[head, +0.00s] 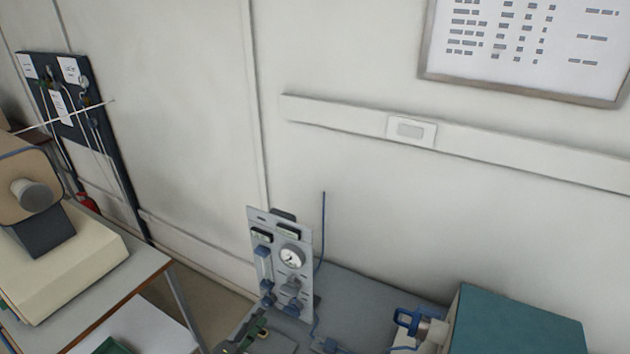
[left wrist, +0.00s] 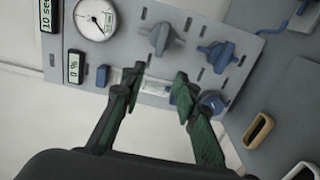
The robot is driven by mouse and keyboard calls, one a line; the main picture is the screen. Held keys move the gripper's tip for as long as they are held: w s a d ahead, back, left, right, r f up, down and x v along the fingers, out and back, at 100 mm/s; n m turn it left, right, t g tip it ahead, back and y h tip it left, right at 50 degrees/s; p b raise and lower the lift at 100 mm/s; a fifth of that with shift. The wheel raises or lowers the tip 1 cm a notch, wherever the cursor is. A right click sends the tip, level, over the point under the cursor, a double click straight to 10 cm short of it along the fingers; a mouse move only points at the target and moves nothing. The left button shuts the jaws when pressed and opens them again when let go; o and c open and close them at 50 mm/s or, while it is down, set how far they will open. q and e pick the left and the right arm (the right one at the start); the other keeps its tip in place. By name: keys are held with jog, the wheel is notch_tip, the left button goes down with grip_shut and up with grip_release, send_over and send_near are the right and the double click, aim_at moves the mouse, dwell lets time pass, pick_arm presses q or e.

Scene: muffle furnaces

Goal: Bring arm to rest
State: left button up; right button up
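My left gripper (head: 257,332) is low in the head view, just in front of the foot of a grey gas panel. In the left wrist view its two dark green fingers (left wrist: 155,95) stand apart with nothing gripped between them. The gas panel (head: 262,222) stands upright on a grey bench, with a round gauge (head: 292,257), small displays and blue knobs. In the left wrist view the panel fills the top, with its gauge (left wrist: 95,19) and a clear tube (left wrist: 155,85) behind the fingers. Whether the fingers touch the panel I cannot tell. My right gripper does not show.
A teal-topped box (head: 520,325) with a blue-handled part (head: 410,322) stands at the right of the grey bench (head: 365,290). A cream apparatus (head: 70,270) sits on a table at left. A dark board (head: 70,100) hangs on the wall. Above the bench is open space.

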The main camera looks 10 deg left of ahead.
pick_arm(q)
jog(key=s+d+f+m+g+y, duration=0.1)
jog(key=s+f+m+g, duration=0.3)
jog(key=s, duration=0.3)
jog(key=s+d+f+m+g, duration=0.2)
jog(key=s+f+m+g, duration=0.15)
jog(key=s+m, duration=0.2)
jog(key=s+a+f+m+g+y, duration=0.1)
jog(key=s+a+m+g+y, duration=0.1)
jog(key=s+a, duration=0.35)
jog(key=s+a+f+m+g+y, duration=0.1)
jog(key=s+a+g+y, duration=0.1)
jog(key=s, duration=0.6)
jog(key=s+a+f+m+g+y, duration=0.1)
jog(key=s+a+m+g+y, duration=0.1)
jog(key=s+a, duration=0.35)
jog(key=s+d+f+g+b, duration=0.1)
jog(key=s+d+f+b, duration=0.1)
jog(key=f, duration=1.6)
jog(key=s+d+f+b, duration=0.1)
jog(key=s+f, duration=0.2)
jog(key=f, duration=1.4)
jog(key=s+f+g+b, duration=0.1)
jog(key=s+f+b, duration=0.2)
jog(key=s+f, duration=1.5)
jog(key=shift+f+m+h, duration=0.25)
jog(key=shift+m+h, duration=0.05)
jog(key=shift+m, duration=0.15)
